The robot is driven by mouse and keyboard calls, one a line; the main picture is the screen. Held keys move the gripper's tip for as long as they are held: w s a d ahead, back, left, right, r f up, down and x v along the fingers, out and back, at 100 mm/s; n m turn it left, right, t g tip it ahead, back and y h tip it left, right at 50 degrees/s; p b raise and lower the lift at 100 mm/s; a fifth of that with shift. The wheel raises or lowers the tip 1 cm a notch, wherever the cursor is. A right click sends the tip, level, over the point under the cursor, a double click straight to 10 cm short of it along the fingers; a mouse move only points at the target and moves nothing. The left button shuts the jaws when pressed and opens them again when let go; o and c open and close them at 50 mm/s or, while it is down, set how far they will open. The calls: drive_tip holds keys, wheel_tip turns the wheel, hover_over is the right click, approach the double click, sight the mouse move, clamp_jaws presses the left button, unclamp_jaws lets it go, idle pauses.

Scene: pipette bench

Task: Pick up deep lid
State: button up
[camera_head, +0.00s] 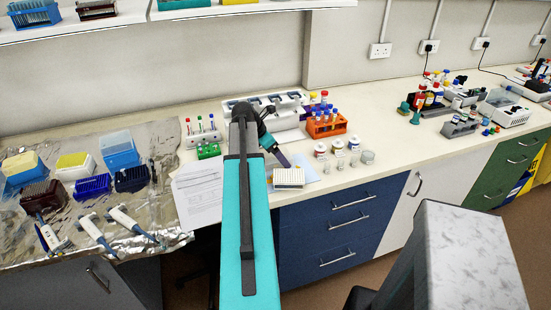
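A pale, boxy well plate (289,178) sits near the front edge of the bench, just right of my arm. I cannot tell whether the deep lid is on it, and no separate lid can be made out. My teal arm reaches up the middle of the view. My gripper (281,158) is at its far end, small and dark, pointing down to the right just above or behind the plate. The gap between its fingers cannot be made out, and nothing is visibly held.
Papers (197,190) lie left of my arm. Foil (165,215) with tip boxes and pipettes covers the bench's left. The bench farther right has some clear room.

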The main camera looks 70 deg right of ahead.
idle(0.3)
drive_tip(key=c, duration=1)
drive_tip(key=shift+r, duration=0.1)
drive_tip(key=shift+r+b, duration=1.1)
drive_tip(key=shift+r, duration=3.8)
